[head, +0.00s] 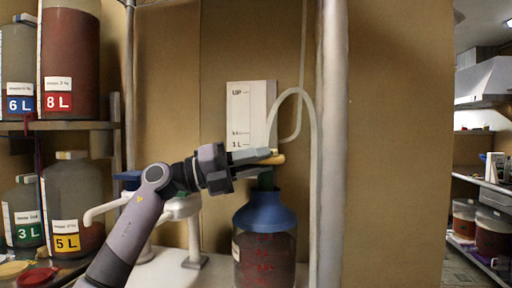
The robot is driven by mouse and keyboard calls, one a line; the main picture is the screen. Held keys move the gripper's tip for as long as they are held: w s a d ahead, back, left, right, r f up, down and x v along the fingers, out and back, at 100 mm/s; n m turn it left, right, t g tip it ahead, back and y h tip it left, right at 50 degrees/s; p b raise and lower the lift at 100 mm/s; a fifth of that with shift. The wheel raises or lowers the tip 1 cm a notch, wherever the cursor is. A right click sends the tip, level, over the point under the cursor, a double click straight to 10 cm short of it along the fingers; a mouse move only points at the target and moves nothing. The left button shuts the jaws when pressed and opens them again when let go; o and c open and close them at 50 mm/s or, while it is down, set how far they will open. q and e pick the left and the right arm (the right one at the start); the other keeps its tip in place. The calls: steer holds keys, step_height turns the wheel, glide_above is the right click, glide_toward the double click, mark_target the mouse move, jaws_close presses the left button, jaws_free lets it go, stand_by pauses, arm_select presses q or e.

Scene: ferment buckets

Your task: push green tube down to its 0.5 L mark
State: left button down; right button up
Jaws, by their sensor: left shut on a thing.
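My left gripper (265,161) comes in from the left and is shut at the tube's top, where a tan piece (277,159) shows between the fingers. The fingers hide the tube's upper part. A white scale board (250,112) behind reads "UP" at the top and "1 L" low down; a mark between is too small to read. Its lower edge is partly hidden. My right gripper is not in view.
A pale hose (316,200) arcs above the gripper and runs down on the right, beside a vertical pole (334,130). Shelves at left hold labelled jars, such as the 8 L jar (71,60) and 5 L jar (75,205). A white tap-like fitting (186,212) stands behind my arm.

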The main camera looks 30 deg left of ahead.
arm_select(q)
steer(key=shift+f, duration=0.6)
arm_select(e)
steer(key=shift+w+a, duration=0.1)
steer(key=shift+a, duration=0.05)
arm_select(q)
steer(key=c, duration=1.1)
jaws_free()
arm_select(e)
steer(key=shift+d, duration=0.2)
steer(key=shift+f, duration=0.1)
arm_select(q)
steer(key=shift+r, duration=0.15)
